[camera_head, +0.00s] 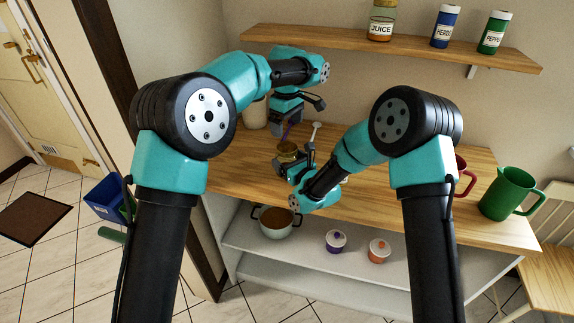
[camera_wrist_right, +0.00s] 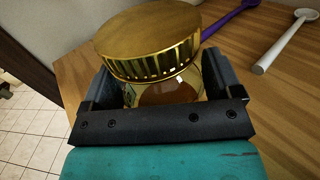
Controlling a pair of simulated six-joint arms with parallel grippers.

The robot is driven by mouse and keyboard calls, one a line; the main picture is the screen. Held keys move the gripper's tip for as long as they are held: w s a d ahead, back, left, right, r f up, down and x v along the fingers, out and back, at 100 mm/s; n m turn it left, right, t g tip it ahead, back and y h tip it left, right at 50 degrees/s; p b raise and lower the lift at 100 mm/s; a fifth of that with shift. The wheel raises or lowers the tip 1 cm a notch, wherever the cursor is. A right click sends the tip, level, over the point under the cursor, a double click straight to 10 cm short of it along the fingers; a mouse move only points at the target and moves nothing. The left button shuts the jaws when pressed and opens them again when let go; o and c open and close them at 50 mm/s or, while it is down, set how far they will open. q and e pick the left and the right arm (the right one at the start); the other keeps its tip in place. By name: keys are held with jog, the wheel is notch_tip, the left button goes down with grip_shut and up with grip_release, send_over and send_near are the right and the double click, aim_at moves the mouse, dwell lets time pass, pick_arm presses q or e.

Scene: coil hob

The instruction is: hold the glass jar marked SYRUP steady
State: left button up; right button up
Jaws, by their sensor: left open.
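A glass jar with a ribbed gold lid and amber contents (camera_wrist_right: 170,92) stands on the wooden counter; it also shows in the head view (camera_head: 288,150). Its marking is not readable here. My right gripper (camera_wrist_right: 160,88) has a finger on each side of the jar body, below the lid, and looks closed on it. In the head view my right gripper (camera_head: 298,164) is in front of the jar. My left gripper (camera_head: 308,101) is open, farther back over the counter, apart from the jar; its fingers are partly hidden.
A purple utensil (camera_wrist_right: 228,20) and a white spoon (camera_wrist_right: 285,42) lie behind the jar. A cream container (camera_head: 255,113) stands to the left. A green jug (camera_head: 507,194) and a partly hidden red one (camera_head: 461,175) stand right. A pot (camera_head: 276,229) sits on the shelf below.

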aim_at(287, 147)
jog(key=c, duration=1.1)
pick_arm(q)
jog(key=shift+m, duration=0.4)
pick_arm(e)
jog(key=shift+c, duration=1)
pick_arm(q)
jog(key=m, duration=0.6)
jog(key=shift+m, duration=0.3)
jog(key=m, duration=1.2)
jog(key=shift+m, duration=0.3)
jog(key=m, duration=2.5)
jog(key=shift+f, duration=0.1)
jog(key=shift+f, duration=3.9)
